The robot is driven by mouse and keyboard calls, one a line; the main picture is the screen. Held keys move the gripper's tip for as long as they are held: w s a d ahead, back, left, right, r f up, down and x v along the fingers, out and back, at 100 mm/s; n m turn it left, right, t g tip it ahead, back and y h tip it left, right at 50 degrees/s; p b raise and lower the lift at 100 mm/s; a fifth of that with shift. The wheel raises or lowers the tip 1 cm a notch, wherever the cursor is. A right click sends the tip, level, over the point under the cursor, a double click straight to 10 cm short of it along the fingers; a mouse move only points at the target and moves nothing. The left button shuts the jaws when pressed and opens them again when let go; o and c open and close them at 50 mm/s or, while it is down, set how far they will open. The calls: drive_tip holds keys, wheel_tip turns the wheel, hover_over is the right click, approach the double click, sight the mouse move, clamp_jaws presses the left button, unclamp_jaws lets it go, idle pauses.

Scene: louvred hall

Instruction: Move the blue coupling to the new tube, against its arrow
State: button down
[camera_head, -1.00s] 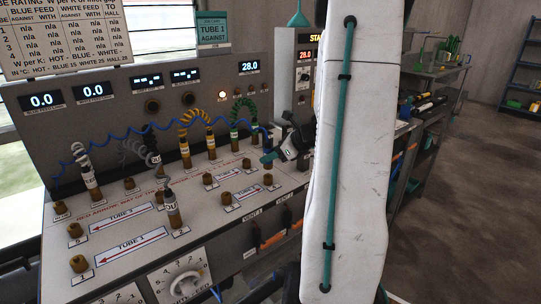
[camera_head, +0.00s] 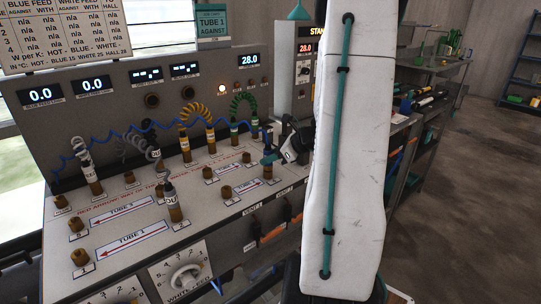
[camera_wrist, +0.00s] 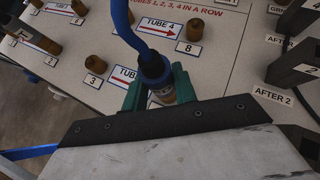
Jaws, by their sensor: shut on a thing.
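The blue coupling (camera_head: 268,159), on its coiled blue hose, is upright at the right-hand brown port of the right front tube. It also shows in the wrist view (camera_wrist: 155,72). My gripper (camera_wrist: 159,88) is shut on it, with a green finger on each side. The coupling's lower end meets or nearly meets the port; I cannot tell whether it is seated. The tube's left port (camera_wrist: 96,67), marked 3, is bare. A job card (camera_head: 212,21) reads "TUBE 1 AGAINST". The Tube 1 label (camera_head: 132,240) has a red arrow pointing left; its left port (camera_head: 80,257) is bare.
A grey-collared coupling (camera_head: 171,200) stands on Tube 1's right port. Yellow (camera_head: 197,113) and green (camera_head: 243,104) coiled hoses arch behind. Bare ports of Tube 4 (camera_wrist: 160,22) lie beyond the coupling. Dark vent blocks (camera_wrist: 293,65) stand at the wrist view's right.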

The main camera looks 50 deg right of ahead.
drive_tip(key=c, duration=1)
unclamp_jaws()
drive_tip(key=shift+c, duration=0.2)
drive_tip(key=s+d+r, duration=0.1)
drive_tip(key=s+r, duration=0.2)
drive_tip(key=r, duration=0.3)
drive_tip(key=shift+r, duration=0.15)
drive_tip(key=v, duration=0.8)
